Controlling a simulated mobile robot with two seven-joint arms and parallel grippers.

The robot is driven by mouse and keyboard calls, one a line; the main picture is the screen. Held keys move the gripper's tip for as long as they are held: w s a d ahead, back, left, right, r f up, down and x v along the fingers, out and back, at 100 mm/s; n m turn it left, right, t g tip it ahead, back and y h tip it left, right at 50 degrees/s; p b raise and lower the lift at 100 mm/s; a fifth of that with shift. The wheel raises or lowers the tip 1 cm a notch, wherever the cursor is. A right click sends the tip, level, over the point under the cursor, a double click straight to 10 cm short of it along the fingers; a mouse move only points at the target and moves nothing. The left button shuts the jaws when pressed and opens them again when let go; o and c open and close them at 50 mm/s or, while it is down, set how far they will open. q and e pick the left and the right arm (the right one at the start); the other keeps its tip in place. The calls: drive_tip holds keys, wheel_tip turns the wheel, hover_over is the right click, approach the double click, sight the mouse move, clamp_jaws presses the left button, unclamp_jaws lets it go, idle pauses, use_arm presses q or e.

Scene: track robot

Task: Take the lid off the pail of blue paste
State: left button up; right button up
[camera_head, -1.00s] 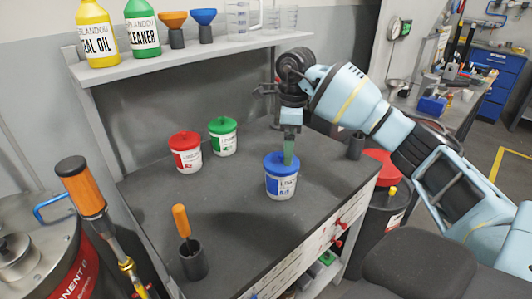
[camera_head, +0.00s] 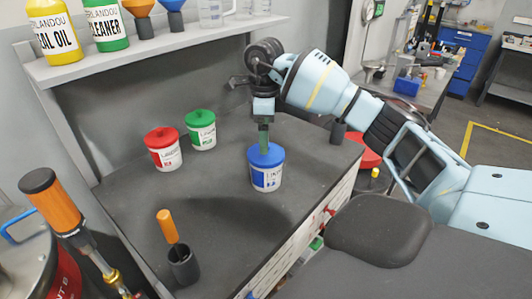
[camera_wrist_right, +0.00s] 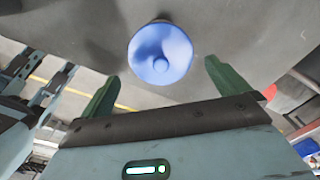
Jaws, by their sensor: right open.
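The pail of blue paste (camera_head: 266,181) stands upright on the dark workbench, white with a label. Its blue lid (camera_head: 265,155) is on it; the wrist view shows this lid (camera_wrist_right: 160,53) from above, with a round knob in its middle. My right gripper (camera_head: 264,144) points down over the pail, its green fingers just above or behind the lid. In the wrist view my right gripper (camera_wrist_right: 162,74) is open, its fingers wide apart with nothing between them. I cannot tell whether a fingertip touches the lid. My left gripper is out of view.
A red-lidded pail (camera_head: 164,152) and a green-lidded pail (camera_head: 201,132) stand further left on the workbench (camera_head: 225,225). An orange-handled tool stands in a dark cup (camera_head: 183,266) near the front. A shelf (camera_head: 150,52) with bottles and funnels runs above the back.

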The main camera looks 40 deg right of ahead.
drive_tip(key=shift+w+a+f, duration=0.1)
drive_tip(key=shift+f, duration=2.25)
drive_tip(key=c, duration=0.7)
drive_tip(key=shift+r, duration=0.15)
drive_tip(key=shift+r, duration=0.5)
wheel_tip(320, 180, up, 2)
drive_tip(key=shift+w+r, duration=0.1)
drive_tip(key=shift+r, duration=0.15)
drive_tip(key=s+a, duration=0.3)
drive_tip(key=s, duration=0.1)
drive_tip(key=s+a, duration=0.3)
drive_tip(key=s, duration=0.1)
drive_tip(key=s+a+r, duration=0.1)
drive_tip(key=s+a, duration=0.3)
drive_tip(key=shift+s+r, duration=0.1)
drive_tip(key=shift+s, duration=0.25)
